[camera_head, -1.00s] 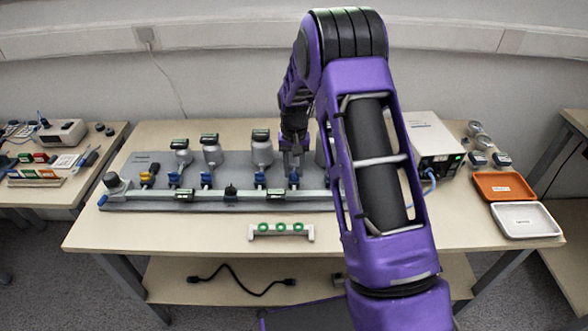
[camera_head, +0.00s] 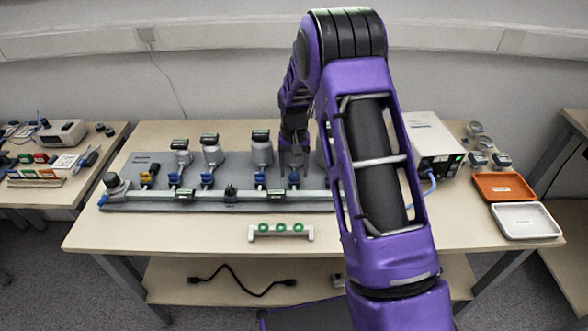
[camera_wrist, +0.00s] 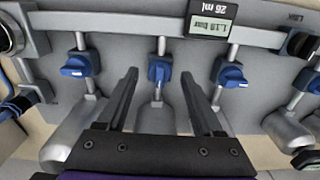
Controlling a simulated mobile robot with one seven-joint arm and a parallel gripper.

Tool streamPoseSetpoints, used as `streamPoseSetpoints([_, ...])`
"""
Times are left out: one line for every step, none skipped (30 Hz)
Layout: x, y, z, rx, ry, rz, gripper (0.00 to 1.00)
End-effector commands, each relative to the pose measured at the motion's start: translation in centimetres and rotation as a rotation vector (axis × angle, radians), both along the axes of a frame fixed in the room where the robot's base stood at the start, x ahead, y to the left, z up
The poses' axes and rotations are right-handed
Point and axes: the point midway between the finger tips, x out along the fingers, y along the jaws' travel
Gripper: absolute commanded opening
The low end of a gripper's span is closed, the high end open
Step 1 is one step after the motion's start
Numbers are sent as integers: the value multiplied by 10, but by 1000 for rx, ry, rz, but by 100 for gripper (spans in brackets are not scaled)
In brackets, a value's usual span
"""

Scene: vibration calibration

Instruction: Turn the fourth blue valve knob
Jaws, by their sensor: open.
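Several blue valve knobs stand in a row on the grey manifold. The fourth blue knob from the left (camera_head: 294,177) shows just below my gripper (camera_head: 293,160). In the wrist view my gripper (camera_wrist: 159,74) is open, with one finger on each side of a blue knob (camera_wrist: 159,70). That knob stands in line with its pipe, while the blue knobs on either side, at left (camera_wrist: 76,65) and right (camera_wrist: 231,75), lie more across theirs. I cannot tell whether the fingers touch the middle knob or how far above it they are.
A grey rail (camera_head: 230,196) with small displays runs along the front of the manifold. Metal flasks (camera_head: 262,152) stand behind the knobs. A white rack with green rings (camera_head: 281,231) lies in front. An orange tray (camera_head: 505,186) and a white tray (camera_head: 527,221) sit at right.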

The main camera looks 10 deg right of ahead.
Motion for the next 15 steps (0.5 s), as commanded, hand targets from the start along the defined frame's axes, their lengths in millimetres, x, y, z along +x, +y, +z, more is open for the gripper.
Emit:
streamPoseSetpoints([0, 0, 3, 0, -1, 0, 68])
streamPoseSetpoints([0, 0, 5, 0, -1, 0, 68])
streamPoseSetpoints([1, 0, 9, 0, -2, 0, 68])
streamPoseSetpoints([1, 0, 13, 0, -3, 0, 68])
streamPoseSetpoints([1, 0, 18, 0, -4, 0, 68])
streamPoseSetpoints([1, 0, 25, 0, -4, 0, 68])
streamPoseSetpoints([1, 0, 31, 0, -4, 0, 68])
streamPoseSetpoints([1, 0, 38, 0, -6, 0, 68])
streamPoseSetpoints([1, 0, 48, 0, -5, 0, 68])
streamPoseSetpoints([1, 0, 56, 0, -6, 0, 68])
streamPoseSetpoints([1, 0, 64, 0, -6, 0, 68])
streamPoseSetpoints([1, 0, 73, 0, -6, 0, 68])
streamPoseSetpoints([1, 0, 81, 0, -6, 0, 68])
streamPoseSetpoints([1, 0, 89, 0, -6, 0, 68])
streamPoseSetpoints([1, 0, 98, 0, -5, 0, 68])
